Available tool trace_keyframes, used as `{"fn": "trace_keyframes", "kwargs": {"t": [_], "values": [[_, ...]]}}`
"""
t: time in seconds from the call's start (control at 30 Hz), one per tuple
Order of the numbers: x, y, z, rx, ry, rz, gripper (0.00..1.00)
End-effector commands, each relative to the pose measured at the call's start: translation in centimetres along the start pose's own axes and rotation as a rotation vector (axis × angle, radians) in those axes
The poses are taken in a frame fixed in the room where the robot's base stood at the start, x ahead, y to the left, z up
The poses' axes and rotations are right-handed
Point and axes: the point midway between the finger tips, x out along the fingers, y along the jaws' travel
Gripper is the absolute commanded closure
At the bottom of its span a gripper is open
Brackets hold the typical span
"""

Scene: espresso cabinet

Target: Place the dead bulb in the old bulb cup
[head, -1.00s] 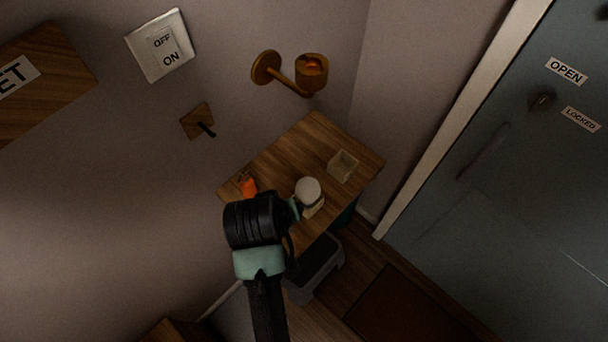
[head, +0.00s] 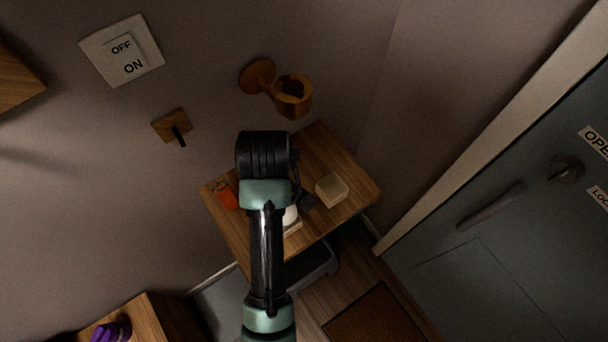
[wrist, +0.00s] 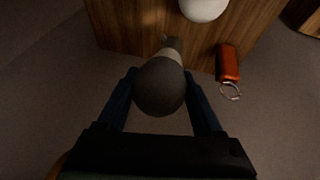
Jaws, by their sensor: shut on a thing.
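The dead bulb, a dark grey globe (wrist: 160,88) with a paler neck, is between the fingers of my gripper (wrist: 160,76) in the wrist view. The gripper is shut on it, its neck pointing away from the palm. In the head view my wrist hides most of the gripper; a small dark shape beside it may be the bulb or a fingertip. A square cream open container (head: 332,189), likely the old bulb cup, stands on the wooden table (head: 352,207), right of the gripper. A white bulb (head: 290,215) is partly hidden behind my arm; it also shows in the wrist view (wrist: 203,8).
An orange key fob (head: 226,196) lies at the table's left edge. A brass wall lamp (head: 290,97) with an open holder sticks out above the table. A light switch (head: 122,52) and wall hook (head: 174,126) are left; a door (head: 480,240) is right.

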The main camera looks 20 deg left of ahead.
Motion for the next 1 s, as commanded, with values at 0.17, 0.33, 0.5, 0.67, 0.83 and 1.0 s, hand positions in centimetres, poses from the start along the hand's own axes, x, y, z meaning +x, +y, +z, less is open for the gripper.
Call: {"fn": "trace_keyframes", "kwargs": {"t": [0.17, 0.33, 0.5, 0.67, 0.83, 1.0], "values": [[2.5, -0.8, 1.2, -0.001, -0.006, -0.005, 0.89], [4.9, -1.2, 2.1, 0.0, -0.003, -0.003, 0.89], [6.5, -1.6, 2.8, 0.0, -0.004, -0.004, 0.89], [8.4, -2.0, 3.6, 0.001, -0.003, -0.003, 0.89], [8.9, -2.1, 3.8, 0.001, 0.0, -0.001, 0.89], [9.0, -2.1, 3.8, 0.001, -0.001, 0.0, 0.89]]}}
